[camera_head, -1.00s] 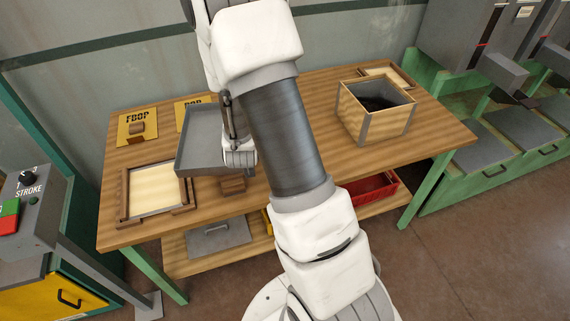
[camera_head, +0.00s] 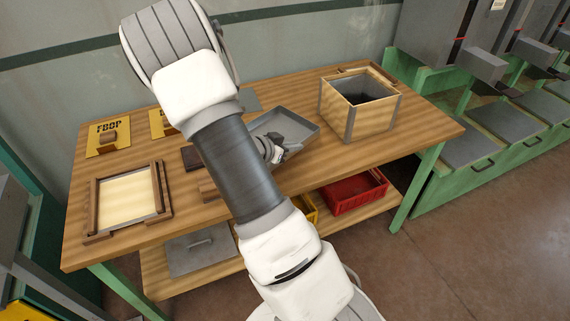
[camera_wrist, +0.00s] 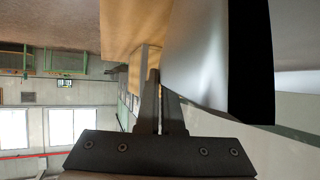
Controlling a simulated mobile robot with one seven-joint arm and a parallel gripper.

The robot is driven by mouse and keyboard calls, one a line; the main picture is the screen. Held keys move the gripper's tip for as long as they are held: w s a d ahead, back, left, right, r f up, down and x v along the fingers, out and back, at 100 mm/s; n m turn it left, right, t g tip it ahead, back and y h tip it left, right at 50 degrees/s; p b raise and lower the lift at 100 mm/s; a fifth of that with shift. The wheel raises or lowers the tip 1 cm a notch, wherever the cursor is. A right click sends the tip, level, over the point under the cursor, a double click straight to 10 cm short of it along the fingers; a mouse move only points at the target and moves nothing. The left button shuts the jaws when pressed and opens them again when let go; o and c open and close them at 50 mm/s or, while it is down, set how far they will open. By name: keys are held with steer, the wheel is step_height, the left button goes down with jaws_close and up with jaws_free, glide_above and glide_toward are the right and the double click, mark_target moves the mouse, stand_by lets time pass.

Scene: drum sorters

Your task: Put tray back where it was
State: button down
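The grey shallow tray (camera_head: 297,126) is in the head view, over the middle-right of the wooden workbench, left of the wooden box. It looks slightly tilted; I cannot tell whether it touches the bench. My gripper (camera_head: 277,149) is at the tray's near-left side and appears closed on its wall. In the wrist view the gripper fingers (camera_wrist: 160,95) are close together, beside a large pale grey surface of the tray (camera_wrist: 195,55). My arm hides the tray's left part.
The wooden box (camera_head: 336,110) with metal corners stands at the bench's right. A cream panel in a wooden frame (camera_head: 125,196) lies at the left, with yellow plates (camera_head: 108,137) behind. A red bin (camera_head: 352,191) is on the lower shelf. The bench's right front is clear.

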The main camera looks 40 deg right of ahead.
mark_target(293, 171)
steer(key=shift+f+b, duration=0.7)
steer(key=shift+f, duration=2.45)
steer(key=shift+f, duration=0.1)
steer(key=c, duration=1.1)
jaws_free()
